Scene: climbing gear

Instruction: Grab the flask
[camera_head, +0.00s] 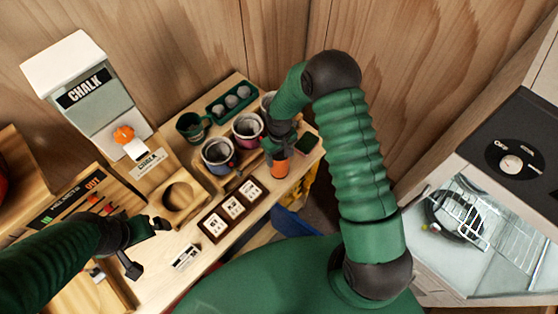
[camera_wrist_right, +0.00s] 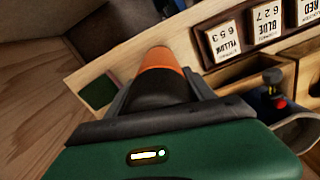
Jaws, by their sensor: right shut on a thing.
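The flask, an orange and black cylinder (camera_head: 278,171), is at the right end of the wooden bench, under my right gripper (camera_head: 274,152). It also shows in the right wrist view (camera_wrist_right: 162,64), with its orange end pointing away from the camera and a black band nearer. My right gripper is shut on it there, with a dark finger on each side. The rest of the flask is hidden by the gripper. I cannot tell whether it touches the bench. My left gripper (camera_head: 147,246) is open and empty over the bench's front left.
Several chalk cups (camera_head: 218,155) stand in a wooden rack left of the flask. A dark tray with number cards (camera_head: 232,210) lies in front. A chalk dispenser (camera_head: 90,95) stands at the left. A glass-lidded cabinet (camera_head: 470,220) is at the right.

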